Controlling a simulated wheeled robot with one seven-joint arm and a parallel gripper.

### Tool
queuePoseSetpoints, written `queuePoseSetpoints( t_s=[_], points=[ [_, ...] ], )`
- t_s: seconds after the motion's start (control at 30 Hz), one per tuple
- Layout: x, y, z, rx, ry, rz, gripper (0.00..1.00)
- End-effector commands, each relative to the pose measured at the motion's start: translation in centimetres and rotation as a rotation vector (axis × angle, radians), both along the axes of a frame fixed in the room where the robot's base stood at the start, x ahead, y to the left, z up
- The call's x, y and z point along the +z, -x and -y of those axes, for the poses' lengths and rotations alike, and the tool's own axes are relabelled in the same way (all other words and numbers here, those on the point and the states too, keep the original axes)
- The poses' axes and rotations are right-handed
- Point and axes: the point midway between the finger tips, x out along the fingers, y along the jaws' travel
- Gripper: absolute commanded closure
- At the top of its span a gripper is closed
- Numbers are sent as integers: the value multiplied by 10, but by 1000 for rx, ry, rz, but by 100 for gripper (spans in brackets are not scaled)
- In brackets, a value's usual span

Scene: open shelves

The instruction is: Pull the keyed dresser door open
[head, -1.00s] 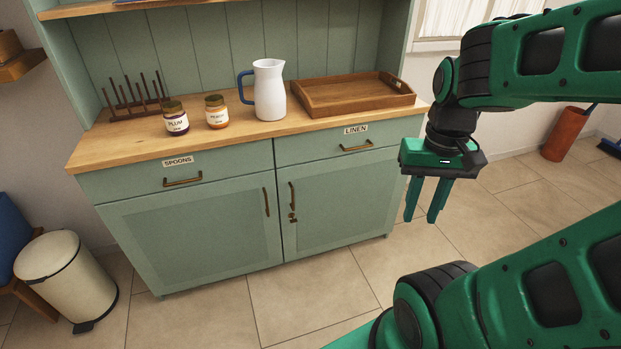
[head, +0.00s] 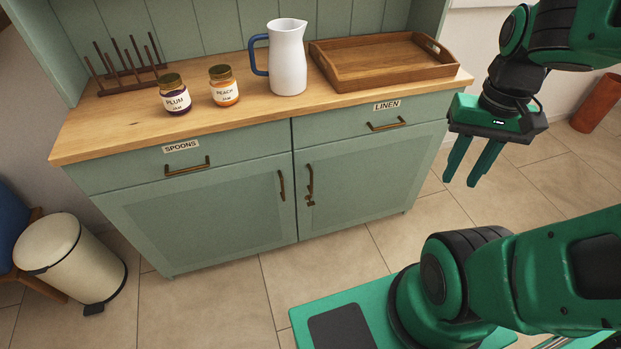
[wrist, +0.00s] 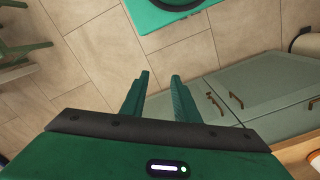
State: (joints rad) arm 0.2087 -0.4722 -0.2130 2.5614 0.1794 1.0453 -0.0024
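The green dresser has two lower doors. The right door (head: 350,180) carries an upright bronze handle (head: 309,178) near its left edge, with a small key and lock (head: 310,203) just below. This keyed door is shut. The left door (head: 205,220) is also shut, with its own handle (head: 281,185). My gripper (head: 460,183) hangs to the right of the dresser, fingers pointing down, apart from the door and handle. In the wrist view my gripper (wrist: 160,76) is open, with nothing between the fingers. Both door handles show there, but I cannot make out the key.
Above the doors are the SPOONS drawer (head: 187,165) and LINEN drawer (head: 388,124), both shut. The top holds two jam jars, a white jug (head: 288,60) and a wooden tray (head: 385,62). A cream bin (head: 70,255) stands left. The floor before the doors is clear.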

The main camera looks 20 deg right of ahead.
Motion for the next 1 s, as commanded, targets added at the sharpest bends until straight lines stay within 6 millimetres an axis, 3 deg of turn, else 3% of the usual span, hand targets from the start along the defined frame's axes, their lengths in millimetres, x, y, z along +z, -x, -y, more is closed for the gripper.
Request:
queuePoseSetpoints(
  t_s=[0.07,0.17,0.37,0.53,0.77,1.0],
  points=[
    [3,5,1,4,8,15,72],
    [-1,-12,6,31,34,17,72],
    [-25,-78,17,144,118,40,72],
    [-58,-143,13,268,171,78,72],
    [-116,-223,-14,439,195,147,72],
    [-189,-291,-67,597,166,246,72]
  ],
)
